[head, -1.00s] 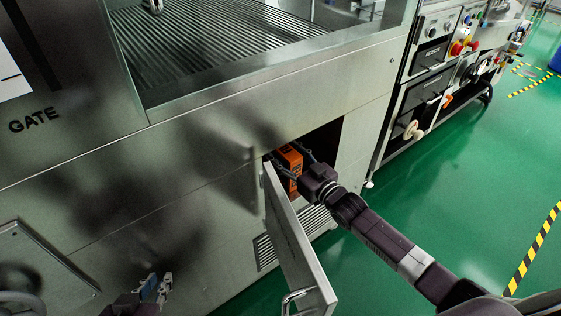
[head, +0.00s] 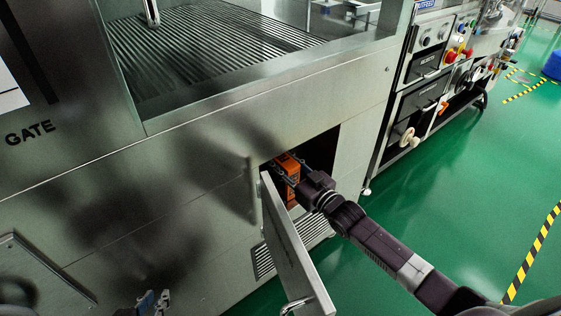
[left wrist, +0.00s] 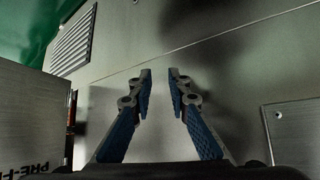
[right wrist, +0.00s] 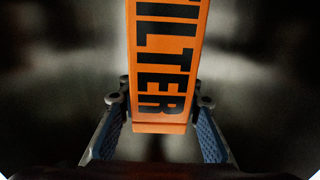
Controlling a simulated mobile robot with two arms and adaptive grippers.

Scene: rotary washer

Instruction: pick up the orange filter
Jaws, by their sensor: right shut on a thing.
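The orange filter (head: 287,163) is a box with dark lettering, inside the open compartment low on the machine. In the right wrist view the filter (right wrist: 165,65) stands between the two fingers. My right gripper (head: 292,170) reaches in over the open door and is shut on the filter; the fingertips are partly hidden behind it in the right wrist view. My left gripper (head: 153,301) is at the bottom of the head view, in front of the machine. In the left wrist view its fingers (left wrist: 160,85) are apart with nothing between them.
The hinged compartment door (head: 290,245) stands open, close to my right gripper and left of my right forearm. The compartment's right edge (head: 336,155) is close to my right gripper. A vent grille (head: 264,261) is below the compartment. Green floor (head: 440,200) is clear at right.

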